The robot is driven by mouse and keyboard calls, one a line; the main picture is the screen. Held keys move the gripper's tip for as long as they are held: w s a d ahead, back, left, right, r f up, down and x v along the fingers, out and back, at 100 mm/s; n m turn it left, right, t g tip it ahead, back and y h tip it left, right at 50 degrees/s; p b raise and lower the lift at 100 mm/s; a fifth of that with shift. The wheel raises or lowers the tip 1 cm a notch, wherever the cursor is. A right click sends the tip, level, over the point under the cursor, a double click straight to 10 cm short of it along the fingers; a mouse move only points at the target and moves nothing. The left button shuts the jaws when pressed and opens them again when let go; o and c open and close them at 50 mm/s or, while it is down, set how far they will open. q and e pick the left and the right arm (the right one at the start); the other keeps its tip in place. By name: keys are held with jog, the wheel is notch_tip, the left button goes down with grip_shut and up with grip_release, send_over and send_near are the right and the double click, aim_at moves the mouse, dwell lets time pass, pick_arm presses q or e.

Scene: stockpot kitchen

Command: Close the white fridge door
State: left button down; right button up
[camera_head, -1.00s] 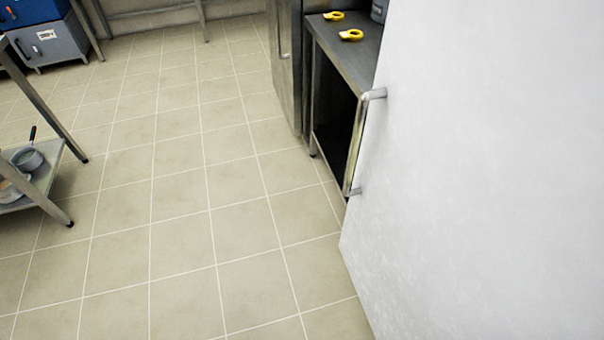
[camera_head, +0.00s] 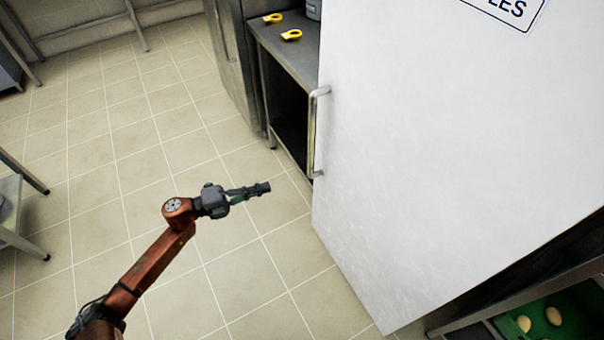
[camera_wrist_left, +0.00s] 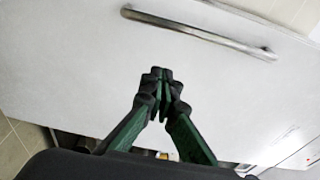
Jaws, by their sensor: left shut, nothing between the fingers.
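The white fridge door (camera_head: 430,150) fills the right of the head view and stands open, part of a sign at its top edge. Its metal bar handle (camera_head: 317,130) is upright along the door's left edge. My left gripper (camera_head: 264,187) is shut and empty, left of the door and a little lower than the handle in the picture. In the left wrist view, the shut fingertips (camera_wrist_left: 161,78) show in front of the white door (camera_wrist_left: 75,75), with the handle (camera_wrist_left: 200,32) beyond them. Whether they touch the door cannot be told. My right gripper is not in view.
A shelf with a green crate (camera_head: 570,318) holding pale round items is at the lower right. Tiled floor (camera_head: 150,150) is clear on the left.

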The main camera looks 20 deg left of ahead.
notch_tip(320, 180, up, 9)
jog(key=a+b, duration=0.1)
jog(key=b, duration=0.2)
pick_arm(q)
jog(key=w+d+b, duration=0.1)
jog(key=w+d, duration=0.6)
jog(key=w, duration=0.3)
jog(key=shift+w+f+b, duration=0.15)
jog(key=shift+b, duration=0.2)
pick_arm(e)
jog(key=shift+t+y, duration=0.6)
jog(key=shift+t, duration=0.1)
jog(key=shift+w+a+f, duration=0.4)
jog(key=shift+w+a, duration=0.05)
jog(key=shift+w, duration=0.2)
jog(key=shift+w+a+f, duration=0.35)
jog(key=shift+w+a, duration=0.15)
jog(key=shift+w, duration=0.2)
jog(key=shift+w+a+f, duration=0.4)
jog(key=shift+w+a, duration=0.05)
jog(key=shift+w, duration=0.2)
